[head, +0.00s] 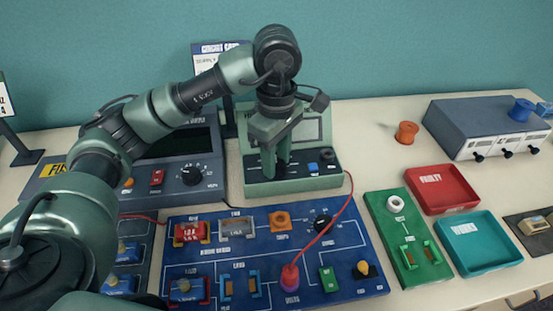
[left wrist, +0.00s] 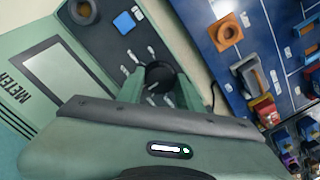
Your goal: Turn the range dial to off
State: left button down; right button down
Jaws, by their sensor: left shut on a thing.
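The green meter (head: 310,183) stands at the back middle of the table, with a screen, a blue button (head: 312,166) and a dark round socket. The left wrist view shows its black round range dial (left wrist: 160,74) with pale marks around it. My left gripper (head: 275,171) reaches down onto the meter's sloped panel. In the left wrist view its two fingers (left wrist: 157,88) are on either side of the dial and shut on it. The fingers hide the dial in the head view, and I cannot read its setting. My right gripper is not in view.
A blue circuit board (head: 360,243) lies in front of the meter, with a red lead (head: 327,232) running up toward the meter's right side. A power supply (head: 203,190) stands left. A green board (head: 408,262), red tray (head: 468,206) and teal tray (head: 511,254) are right.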

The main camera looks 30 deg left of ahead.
aim_at(277, 164)
pick_arm(q)
jog(key=c, duration=0.9)
grip_release()
jog(key=shift+r, duration=0.15)
notch_tip(277, 164, up, 8)
jog(key=shift+f+p, duration=0.2)
jog(key=shift+p, duration=0.3)
jog(key=shift+f, duration=0.1)
